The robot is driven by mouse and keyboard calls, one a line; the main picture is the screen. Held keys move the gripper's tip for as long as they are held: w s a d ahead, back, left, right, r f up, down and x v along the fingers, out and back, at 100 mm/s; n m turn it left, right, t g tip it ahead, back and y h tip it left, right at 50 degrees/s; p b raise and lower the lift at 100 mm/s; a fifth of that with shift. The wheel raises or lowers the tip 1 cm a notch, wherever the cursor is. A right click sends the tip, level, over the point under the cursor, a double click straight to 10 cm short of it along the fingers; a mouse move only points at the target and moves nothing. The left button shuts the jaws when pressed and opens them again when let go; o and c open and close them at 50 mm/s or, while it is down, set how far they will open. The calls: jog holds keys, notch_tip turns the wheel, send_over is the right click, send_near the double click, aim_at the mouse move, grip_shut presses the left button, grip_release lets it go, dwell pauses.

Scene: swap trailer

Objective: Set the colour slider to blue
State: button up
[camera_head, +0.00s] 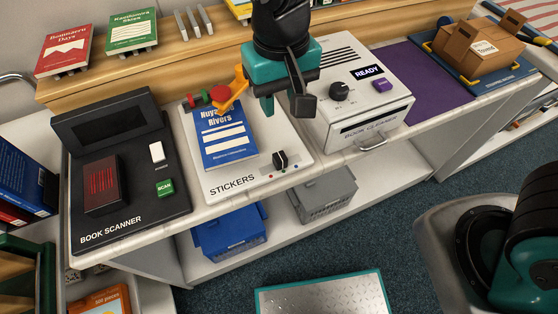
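The colour slider is a small black knob (280,160) at the lower right of the white STICKERS board (233,184). A row of small coloured dots runs along the board's edge by the knob. The dots are too small for me to tell exactly which one the knob is at. My gripper (284,103), teal and black, hangs above the back right of the board, behind and above the knob. Its fingers stand apart, with nothing between them. It is not touching the knob.
A blue book (228,140) lies on the board, with an orange arm and red and green knobs (207,97) behind it. The black book scanner (130,190) is at left. The white book cleaner (362,95) is at right, with a purple mat (428,85) beyond it.

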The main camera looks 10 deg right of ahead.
aim_at(280, 156)
notch_tip(280, 156, down, 17)
jog(key=shift+f+p, duration=0.1)
jog(key=shift+p, duration=0.2)
